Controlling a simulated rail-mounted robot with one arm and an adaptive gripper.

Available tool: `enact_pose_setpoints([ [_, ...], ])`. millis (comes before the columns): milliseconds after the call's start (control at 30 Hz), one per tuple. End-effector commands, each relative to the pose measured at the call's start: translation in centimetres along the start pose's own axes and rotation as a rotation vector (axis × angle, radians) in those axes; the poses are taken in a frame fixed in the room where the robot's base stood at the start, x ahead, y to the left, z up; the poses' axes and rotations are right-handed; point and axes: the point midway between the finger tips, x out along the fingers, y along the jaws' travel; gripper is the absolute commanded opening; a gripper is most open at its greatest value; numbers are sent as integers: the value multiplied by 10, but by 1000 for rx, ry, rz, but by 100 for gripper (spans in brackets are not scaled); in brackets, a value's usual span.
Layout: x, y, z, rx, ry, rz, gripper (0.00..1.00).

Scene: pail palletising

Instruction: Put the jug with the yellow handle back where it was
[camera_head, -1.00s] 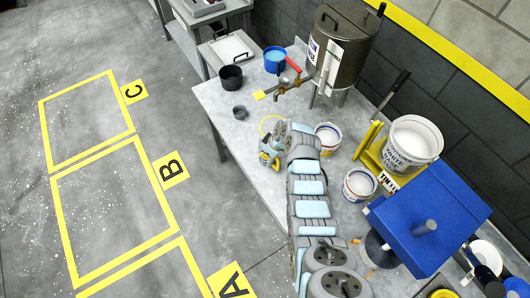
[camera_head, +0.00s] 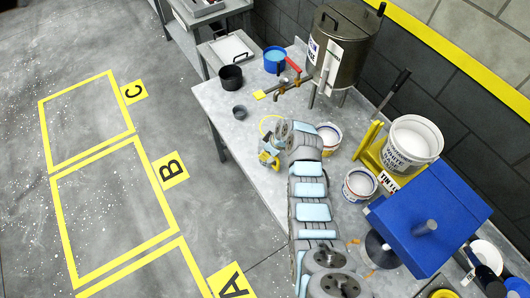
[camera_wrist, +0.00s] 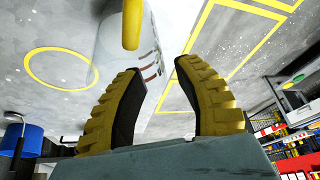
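The jug, a pale grey body (camera_wrist: 112,40) with a yellow handle (camera_wrist: 131,22), is at the top of the wrist view, partly cut off by the frame. Small red and dark marks show on its side. My gripper (camera_wrist: 155,68) has yellow ribbed fingers with dark inner pads. Its fingertips are apart with nothing clasped between them, and the jug lies just beyond them. In the head view my gripper (camera_head: 268,157) is near the front table edge, and I cannot clearly make out the jug there.
A metal tank (camera_head: 343,45) with a red-handled tap stands at the back. White pails (camera_head: 360,184) and a blue machine (camera_head: 425,215) are at the right.

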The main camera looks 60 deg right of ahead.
Motion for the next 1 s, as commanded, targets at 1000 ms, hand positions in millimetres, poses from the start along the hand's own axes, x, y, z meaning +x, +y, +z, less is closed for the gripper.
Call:
enact_pose_setpoints([
  [1000, -101, 0, 0, -1, 1, 3, 33],
])
